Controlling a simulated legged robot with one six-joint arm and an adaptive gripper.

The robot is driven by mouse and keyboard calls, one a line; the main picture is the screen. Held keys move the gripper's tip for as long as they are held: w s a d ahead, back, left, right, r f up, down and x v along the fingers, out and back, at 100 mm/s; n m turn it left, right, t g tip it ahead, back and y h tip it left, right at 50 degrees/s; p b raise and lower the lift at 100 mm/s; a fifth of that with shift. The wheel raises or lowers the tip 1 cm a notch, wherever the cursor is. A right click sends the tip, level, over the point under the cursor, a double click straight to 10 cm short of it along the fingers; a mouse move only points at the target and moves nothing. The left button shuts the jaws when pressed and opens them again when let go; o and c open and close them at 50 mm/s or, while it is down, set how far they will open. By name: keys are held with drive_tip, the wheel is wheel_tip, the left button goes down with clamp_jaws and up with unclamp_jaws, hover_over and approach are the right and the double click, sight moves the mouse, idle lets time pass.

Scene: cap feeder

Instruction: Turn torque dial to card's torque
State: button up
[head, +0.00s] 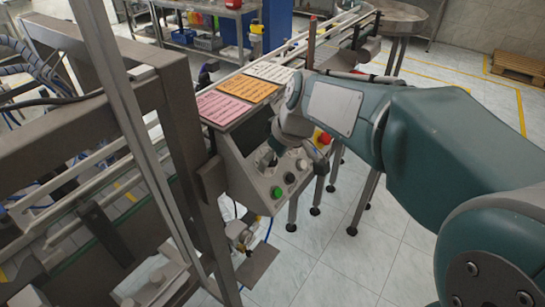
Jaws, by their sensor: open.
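A grey control panel (240,178) is at the centre, with a green button (277,192), a black knob or button (290,177) and a grey one (301,164) along its lower edge. I cannot tell which control is the torque dial; it may be hidden by my gripper. A pink card (222,107), an orange card (247,88) and a white card (270,72) lie above the panel; their text is too small to read. My gripper (267,158) is open, close to the panel face; whether it touches anything is not clear.
A red knob on a yellow base (323,137) sits at the panel's right, near my wrist. A metal frame post (190,135) stands just left of the panel. A conveyor runs behind, toward a round table (398,12).

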clamp_jaws()
drive_tip(key=shift+m, duration=0.3)
unclamp_jaws()
drive_tip(key=v, duration=1.1)
drive_tip(key=shift+w+d+r, duration=0.15)
drive_tip(key=shift+d+r, duration=0.15)
drive_tip(key=shift+r, duration=0.1)
